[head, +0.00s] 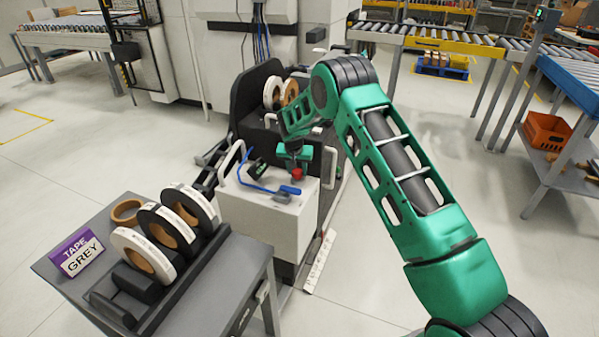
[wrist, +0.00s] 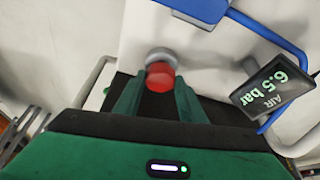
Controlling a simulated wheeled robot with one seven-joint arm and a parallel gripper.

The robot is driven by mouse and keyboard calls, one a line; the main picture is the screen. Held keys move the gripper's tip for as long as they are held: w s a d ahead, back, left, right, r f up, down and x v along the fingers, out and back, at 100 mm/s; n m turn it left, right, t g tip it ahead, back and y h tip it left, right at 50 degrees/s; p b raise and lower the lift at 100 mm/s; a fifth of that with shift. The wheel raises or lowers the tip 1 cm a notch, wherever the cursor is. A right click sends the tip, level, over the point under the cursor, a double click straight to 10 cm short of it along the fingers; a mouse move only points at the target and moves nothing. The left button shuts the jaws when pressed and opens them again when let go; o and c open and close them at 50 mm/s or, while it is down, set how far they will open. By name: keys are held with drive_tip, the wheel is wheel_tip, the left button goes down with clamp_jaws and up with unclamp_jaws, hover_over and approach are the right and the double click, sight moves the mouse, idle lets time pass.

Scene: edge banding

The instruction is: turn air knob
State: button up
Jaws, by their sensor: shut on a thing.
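The red air knob (wrist: 160,78) sits on a grey collar on the white panel in the wrist view. It also shows as a small red spot in the head view (head: 297,174). My gripper (wrist: 159,98) is at the knob, with a green finger on each side of it, shut on it. In the head view my gripper (head: 296,160) reaches down over the white machine box (head: 257,216). A dark gauge display (wrist: 273,86) beside the knob reads "AIR 6.5 bar".
A blue hose (head: 258,185) curves over the box close to my gripper. A white handle (head: 231,160) stands at its left edge. A grey cart (head: 227,282) with tape rolls and a purple "TAPE GREY" box (head: 76,252) stands at front left. Open floor lies at far left.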

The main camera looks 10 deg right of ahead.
drive_tip(key=shift+w+r, duration=0.1)
drive_tip(key=o, duration=1)
drive_tip(key=v, duration=1)
drive_tip(key=shift+r, duration=0.2)
